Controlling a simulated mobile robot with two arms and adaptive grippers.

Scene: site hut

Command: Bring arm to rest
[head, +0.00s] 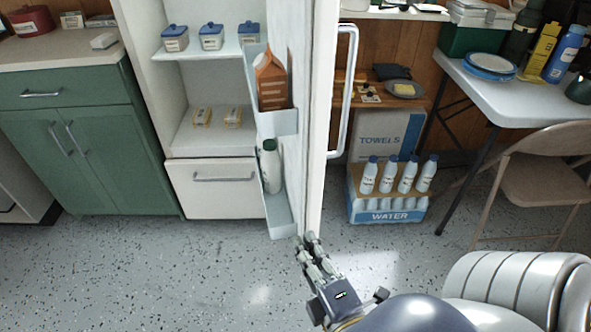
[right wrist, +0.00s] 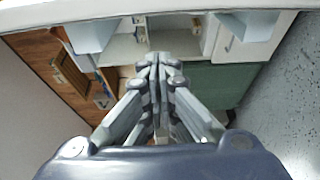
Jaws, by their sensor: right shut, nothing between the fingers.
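My right gripper (head: 307,240) is shut and empty, low in the middle of the head view, with its arm coming in from the lower right. Its fingertips appear at the bottom edge of the open fridge door (head: 322,110); I cannot tell whether they touch it. In the right wrist view the closed fingers (right wrist: 158,62) point toward the fridge and the green cabinet. My left gripper is not in view.
The fridge door stands open, with a brown carton (head: 271,82) and a white bottle (head: 271,165) in its racks. Right of it are a water pack (head: 388,212), a folding table (head: 535,100) and a chair (head: 545,185). A green cabinet (head: 85,140) stands left. Floor in front is clear.

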